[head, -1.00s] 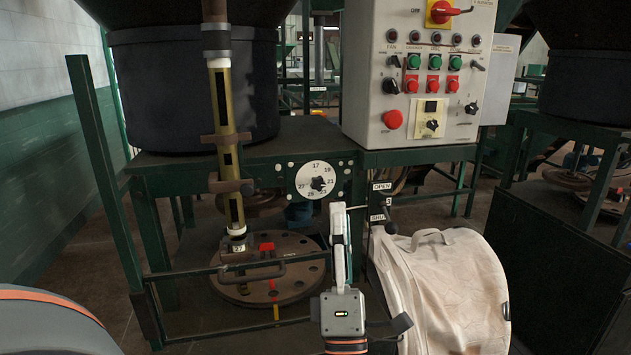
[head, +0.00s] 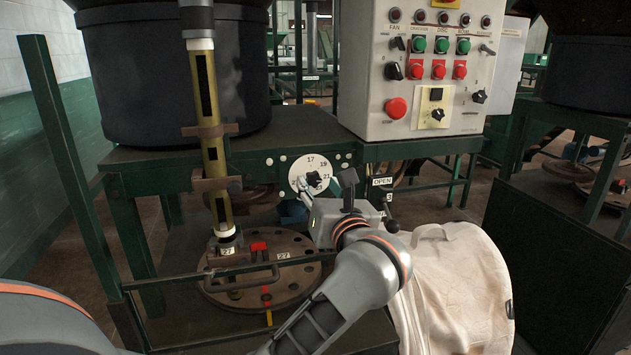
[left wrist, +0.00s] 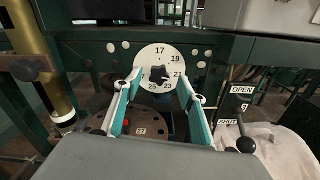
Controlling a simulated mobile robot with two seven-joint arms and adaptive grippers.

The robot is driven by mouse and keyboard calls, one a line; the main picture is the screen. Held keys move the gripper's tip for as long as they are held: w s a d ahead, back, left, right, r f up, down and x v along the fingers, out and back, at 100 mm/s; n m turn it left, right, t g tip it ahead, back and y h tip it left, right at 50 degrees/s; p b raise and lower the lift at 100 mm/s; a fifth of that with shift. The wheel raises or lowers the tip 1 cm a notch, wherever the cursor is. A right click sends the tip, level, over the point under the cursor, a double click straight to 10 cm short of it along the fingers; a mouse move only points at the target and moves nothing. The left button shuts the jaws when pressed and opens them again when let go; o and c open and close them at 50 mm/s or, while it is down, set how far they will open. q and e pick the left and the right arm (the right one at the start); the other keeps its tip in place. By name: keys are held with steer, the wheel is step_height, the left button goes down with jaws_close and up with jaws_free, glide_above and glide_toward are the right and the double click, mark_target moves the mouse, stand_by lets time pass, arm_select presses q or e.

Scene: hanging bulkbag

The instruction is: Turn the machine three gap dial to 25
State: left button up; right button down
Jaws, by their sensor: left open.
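The gap dial is a white round plate (head: 311,172) with black numbers on the green machine frame. In the left wrist view the dial (left wrist: 160,58) is straight ahead, with 17 at the top, 19 and 21 at the right, and 23 and 25 low. My left gripper (head: 312,196) is open in front of the dial. In the left wrist view its teal-lined fingers (left wrist: 160,82) stand to either side of the knob (left wrist: 159,75), apart from it. My right gripper is not in view.
A grey control box (head: 420,75) with switches stands above right. An OPEN/SHUT lever (head: 391,226) and a pale bulk bag (head: 455,285) are right of my arm. A brass-coloured post (head: 212,130) and a round holed plate (head: 225,295) are at the left.

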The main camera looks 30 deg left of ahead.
mark_target(313, 179)
arm_select(q)
steer(key=shift+x, duration=1.5)
